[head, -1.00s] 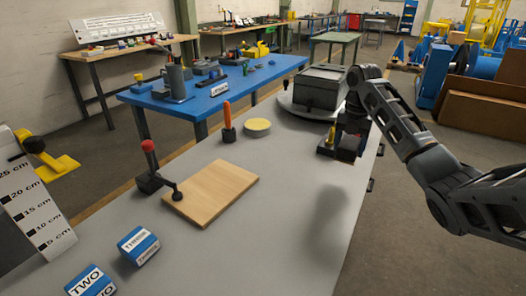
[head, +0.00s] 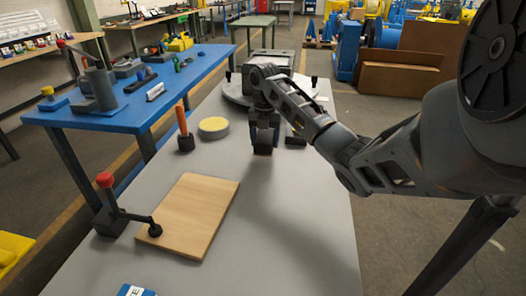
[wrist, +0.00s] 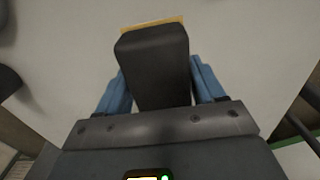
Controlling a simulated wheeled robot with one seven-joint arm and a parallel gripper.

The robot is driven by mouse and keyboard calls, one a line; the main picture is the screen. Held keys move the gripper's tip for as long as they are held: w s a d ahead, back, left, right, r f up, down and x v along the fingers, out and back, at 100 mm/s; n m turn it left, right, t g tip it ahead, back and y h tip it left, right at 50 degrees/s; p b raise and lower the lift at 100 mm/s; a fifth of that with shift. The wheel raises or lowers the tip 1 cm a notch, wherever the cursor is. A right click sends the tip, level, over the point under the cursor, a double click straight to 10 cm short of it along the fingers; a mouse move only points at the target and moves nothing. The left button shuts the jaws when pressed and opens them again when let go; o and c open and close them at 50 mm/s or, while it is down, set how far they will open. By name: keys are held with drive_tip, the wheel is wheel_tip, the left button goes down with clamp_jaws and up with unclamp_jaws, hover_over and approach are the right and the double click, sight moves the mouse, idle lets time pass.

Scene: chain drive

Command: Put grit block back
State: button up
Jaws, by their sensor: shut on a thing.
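The grit block (wrist: 155,66) is a dark block with a thin yellowish layer along its far edge. In the wrist view it sits between the blue fingers of my gripper (wrist: 160,88), which is shut on it. In the head view my gripper (head: 264,128) is over the grey table, between the yellow disc and a low dark object. The lower end of the block (head: 263,149) shows under the fingers, close to the table top. I cannot tell whether it touches the table.
On the grey table (head: 290,215) are a wooden board (head: 190,215) with a red-knobbed clamp (head: 108,205), an orange-handled tool (head: 182,122) and a yellow disc (head: 214,125). A low dark object (head: 296,138) is right of my gripper. The front right is clear.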

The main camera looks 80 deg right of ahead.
sight(265, 158)
drive_tip(key=shift+f, duration=2.2)
drive_tip(key=shift+f, duration=0.1)
drive_tip(key=o, duration=1)
wheel_tip(265, 158, up, 12)
drive_tip(key=shift+r+p, duration=0.15)
drive_tip(key=shift+p, duration=0.55)
